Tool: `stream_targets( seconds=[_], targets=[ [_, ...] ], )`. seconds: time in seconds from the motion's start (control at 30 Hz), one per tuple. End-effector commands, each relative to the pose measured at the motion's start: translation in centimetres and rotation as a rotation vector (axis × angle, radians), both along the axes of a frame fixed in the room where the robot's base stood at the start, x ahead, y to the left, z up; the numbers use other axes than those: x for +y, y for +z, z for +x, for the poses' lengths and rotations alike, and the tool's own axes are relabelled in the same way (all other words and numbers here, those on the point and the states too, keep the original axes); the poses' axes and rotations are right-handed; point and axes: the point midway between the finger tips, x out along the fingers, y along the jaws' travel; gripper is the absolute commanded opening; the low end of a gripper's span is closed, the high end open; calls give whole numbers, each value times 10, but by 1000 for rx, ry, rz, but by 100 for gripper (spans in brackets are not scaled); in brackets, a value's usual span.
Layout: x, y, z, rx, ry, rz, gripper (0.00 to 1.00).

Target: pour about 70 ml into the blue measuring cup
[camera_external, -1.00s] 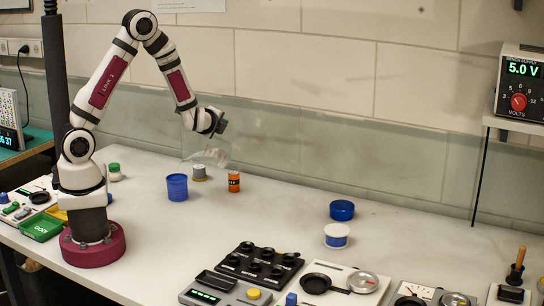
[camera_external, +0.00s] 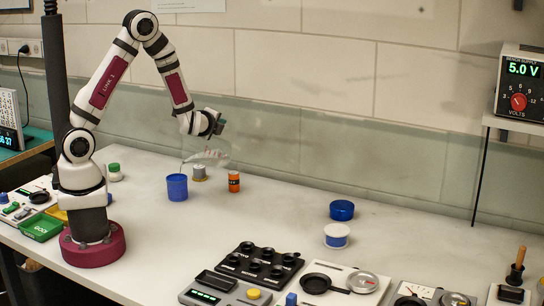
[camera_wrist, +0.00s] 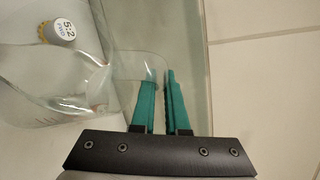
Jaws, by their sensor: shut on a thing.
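The blue measuring cup (camera_external: 177,188) stands upright on the bench, to the right of my base. My gripper (camera_external: 215,128) is shut on the handle of a clear jug (camera_external: 207,158) and holds it tilted in the air, its lip to the left and above the cup. A faint thin line runs from the lip down toward the cup's mouth, seemingly a stream of liquid. In the wrist view the teal fingers (camera_wrist: 162,103) close on the handle, and the clear jug (camera_wrist: 75,75) fills the left side. The level inside the cup is hidden.
A blue lid (camera_external: 342,210) and a white tub (camera_external: 337,236) are farther right.

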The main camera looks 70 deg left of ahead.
Motion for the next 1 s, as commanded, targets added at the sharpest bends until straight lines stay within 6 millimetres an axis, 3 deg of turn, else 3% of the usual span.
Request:
stream_targets(
  seconds=[1.0],
  targets=[
    [-1,1,-4,-44,-3,11,0]
  ],
)
